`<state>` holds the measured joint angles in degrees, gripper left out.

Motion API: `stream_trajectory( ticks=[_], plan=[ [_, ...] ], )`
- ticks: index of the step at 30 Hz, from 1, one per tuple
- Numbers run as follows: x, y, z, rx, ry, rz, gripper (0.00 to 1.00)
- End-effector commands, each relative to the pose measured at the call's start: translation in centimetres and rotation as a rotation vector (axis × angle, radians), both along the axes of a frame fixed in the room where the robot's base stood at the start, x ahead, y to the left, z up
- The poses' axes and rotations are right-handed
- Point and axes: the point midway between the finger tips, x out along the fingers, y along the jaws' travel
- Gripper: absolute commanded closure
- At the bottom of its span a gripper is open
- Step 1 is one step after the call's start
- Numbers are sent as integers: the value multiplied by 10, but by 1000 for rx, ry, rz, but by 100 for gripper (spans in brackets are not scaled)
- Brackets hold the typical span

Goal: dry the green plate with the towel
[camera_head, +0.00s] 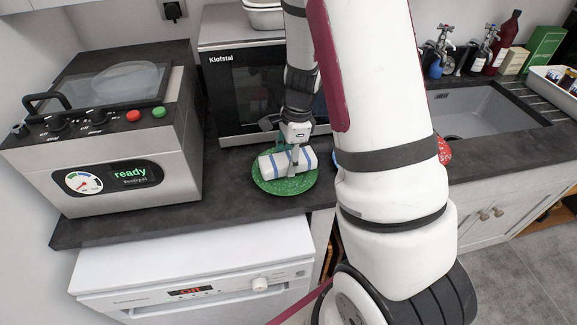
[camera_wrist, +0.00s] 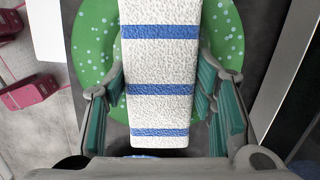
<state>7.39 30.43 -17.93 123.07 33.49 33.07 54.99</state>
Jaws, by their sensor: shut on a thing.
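The green plate (camera_head: 284,185) lies on the dark counter in front of the microwave. In the wrist view the plate (camera_wrist: 93,45) shows light droplet-like spots. The towel (camera_head: 273,165) is white with blue stripes and folded into a block. It lies over the middle of the plate and hides that part; it also shows in the wrist view (camera_wrist: 160,60). My gripper (camera_head: 296,154) points down over the plate and is shut on the towel, with a finger on each side of it. Whether the towel presses on the plate is hard to tell.
A vacuum machine (camera_head: 110,140) with a "ready" display stands to the left, and a black-fronted microwave (camera_head: 255,95) stands close behind the plate. A white dishwasher (camera_head: 190,270) is below the counter. A sink (camera_head: 485,110) and bottles are at the right. Counter left of the plate is clear.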

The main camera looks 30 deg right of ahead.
Motion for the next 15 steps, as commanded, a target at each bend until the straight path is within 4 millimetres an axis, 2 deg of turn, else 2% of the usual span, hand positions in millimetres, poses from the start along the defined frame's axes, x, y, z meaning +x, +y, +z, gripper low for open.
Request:
stream_trajectory(
  ticks=[5, 15],
  plan=[
    [-1, 6, 0, 2, 3, 0, 75],
    [0, -7, 1, 1, 1, -1, 75]
  ],
)
